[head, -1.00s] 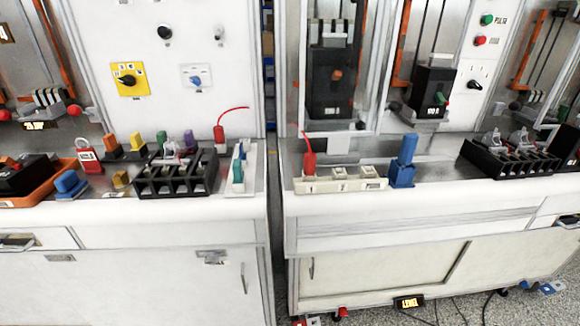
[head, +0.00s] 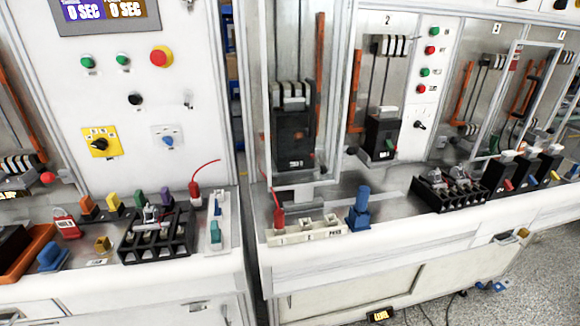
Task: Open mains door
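Neither of my grippers is in the head view. A tall clear door with a pale metal frame (head: 300,178) stands over the bay right of the cabinet gap and looks closed. I cannot tell for certain that it is the mains door. Further right, a pale-framed clear panel (head: 508,95) seems to stand at an angle by the bay marked 3.
A white control panel (head: 135,125) with buttons and a yellow rotary switch (head: 101,142) is at left. The ledge holds a black terminal rack (head: 158,235), a white strip (head: 303,233), a blue tool (head: 359,208) and another black rack (head: 450,190). Grey floor shows at lower right.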

